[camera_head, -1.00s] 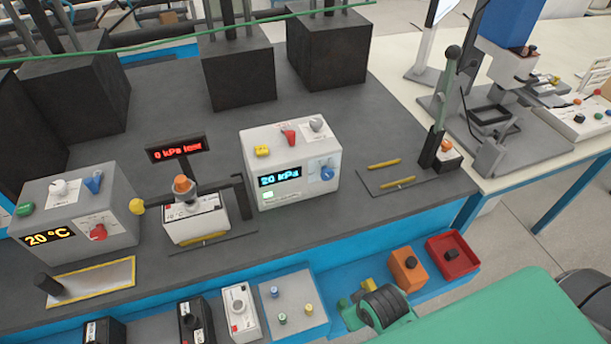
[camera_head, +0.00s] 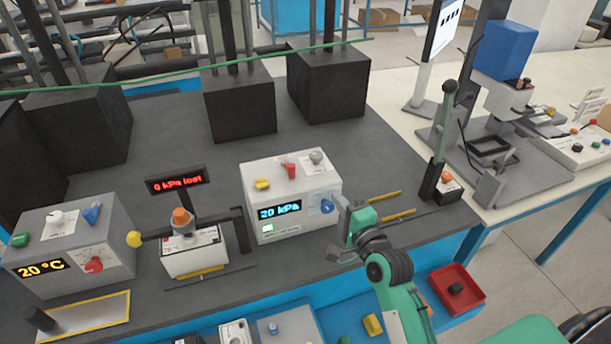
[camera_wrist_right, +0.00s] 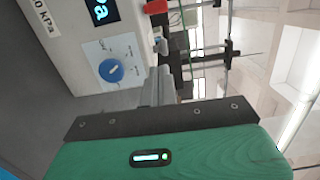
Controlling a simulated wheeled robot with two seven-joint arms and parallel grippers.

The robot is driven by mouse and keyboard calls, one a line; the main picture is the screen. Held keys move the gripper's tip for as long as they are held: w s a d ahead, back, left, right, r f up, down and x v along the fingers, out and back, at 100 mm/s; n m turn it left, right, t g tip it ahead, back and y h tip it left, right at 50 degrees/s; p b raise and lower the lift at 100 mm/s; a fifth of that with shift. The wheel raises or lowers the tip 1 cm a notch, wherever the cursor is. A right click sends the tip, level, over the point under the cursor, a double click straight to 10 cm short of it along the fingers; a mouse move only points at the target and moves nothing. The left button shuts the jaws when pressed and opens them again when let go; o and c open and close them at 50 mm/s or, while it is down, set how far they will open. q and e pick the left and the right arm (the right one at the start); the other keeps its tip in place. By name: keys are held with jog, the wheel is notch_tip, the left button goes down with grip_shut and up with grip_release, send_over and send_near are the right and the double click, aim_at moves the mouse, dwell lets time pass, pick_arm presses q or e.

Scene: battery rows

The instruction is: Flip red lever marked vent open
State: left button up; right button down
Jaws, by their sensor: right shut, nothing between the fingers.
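A small red lever (camera_head: 289,170) stands on the top of the white box with the "20 kPa" display (camera_head: 264,229); the lettering beside it is too small to read. A red part (camera_wrist_right: 155,6), likely the same lever, shows at the top edge of the right wrist view. My right gripper (camera_head: 338,206) is shut and empty, by the box's right front edge and its blue knob (camera_head: 327,206). Its shut fingers (camera_wrist_right: 158,86) point toward the box's edge in the wrist view, apart from the red part. My left gripper is out of view.
On the same box top are a yellow knob (camera_head: 262,184) and a grey knob (camera_head: 316,157). Left stand a "0 kPa lost" sign (camera_head: 177,181) and a "20 °C" box (camera_head: 70,255). A tall green-handled lever (camera_head: 444,125) stands right.

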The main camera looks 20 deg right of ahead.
aim_at(306, 183)
jog(key=shift+r, duration=0.2)
jog(key=shift+w, duration=0.1)
jog(key=w+p, duration=0.1)
jog(key=w, duration=0.5)
jog(key=w+p, duration=0.1)
jog(key=w, duration=0.2)
jog(key=shift+w+a+r+p, duration=0.1)
jog(key=shift+a+r+p, duration=0.05)
jog(key=shift+a+p, duration=0.2)
jog(key=a, duration=0.1)
jog(key=w+a+p, duration=0.1)
jog(key=shift+w+a+p, duration=0.1)
jog(key=shift+a+p, duration=0.2)
jog(key=shift+a, duration=0.7)
